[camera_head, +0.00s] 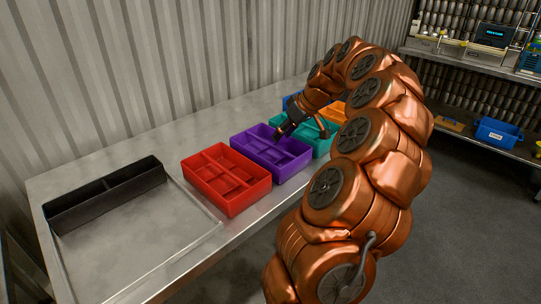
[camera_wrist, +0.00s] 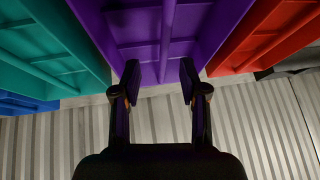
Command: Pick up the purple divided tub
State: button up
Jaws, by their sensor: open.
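The purple divided tub (camera_head: 268,153) stands on the metal table between the red tub and the teal tub. It is upright, and its dividers form several compartments. In the wrist view the purple tub (camera_wrist: 150,45) fills the top middle, with its near wall close to the fingertips. I cannot tell whether the fingers touch the tub.
The red tub (camera_head: 222,183) is close on one side and the teal tub (camera_head: 322,146) on the other. A blue tub (camera_wrist: 25,103) and an orange one (camera_head: 334,112) are beyond. A black bin (camera_head: 108,193) stands on a tray at left. A corrugated wall (camera_head: 130,70) runs behind the table.

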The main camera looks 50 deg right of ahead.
aim_at(270, 144)
jog(key=shift+x, duration=0.95)
jog(key=x, duration=0.2)
jog(key=p+x, duration=0.1)
jog(key=x, duration=0.1)
jog(key=shift+w+a+r, duration=0.15)
jog(key=shift+w+a, duration=0.1)
jog(key=shift+w, duration=0.1)
jog(key=shift+w+a+f, duration=0.1)
jog(key=shift+w+f, duration=0.15)
jog(key=shift+f, duration=0.2)
grip_shut()
